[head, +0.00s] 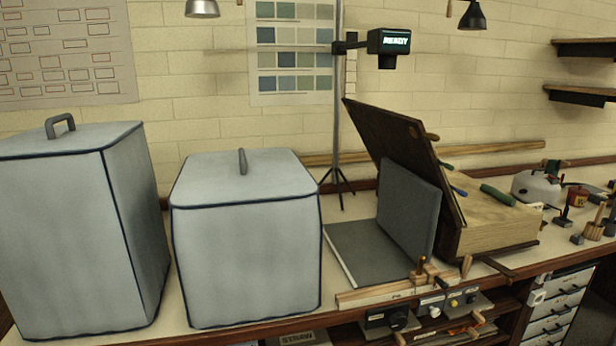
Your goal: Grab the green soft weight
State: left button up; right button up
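A dark green, rounded, elongated thing (497,195) lies on top of the pale wooden box (490,226) at the right of the head view. It looks like the green soft weight, but it is small here and I cannot be certain. A smaller green piece (446,165) and a blue piece (458,190) show at the edge of the raised dark lid (390,140), partly hidden by it. Neither of my grippers is in view.
Two large grey covered boxes (245,255) (60,235) fill the left of the bench. A grey folding board (408,205) stands open beside the wooden box. A thin stand (338,110) carries a "READY" device (388,42). Several small tools and pots crowd the far right.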

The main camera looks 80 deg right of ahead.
aim_at(499, 195)
jog(key=z, duration=3.9)
jog(key=i+l+u, duration=0.15)
jog(key=i+l, duration=0.25)
jog(key=i+l+u, duration=0.15)
jog(key=i+l, duration=0.25)
jog(key=i+l+u, duration=0.1)
jog(key=i+l, duration=0.3)
jog(key=i+l+u, duration=0.15)
jog(key=i+l, duration=0.2)
jog(key=l, duration=0.25)
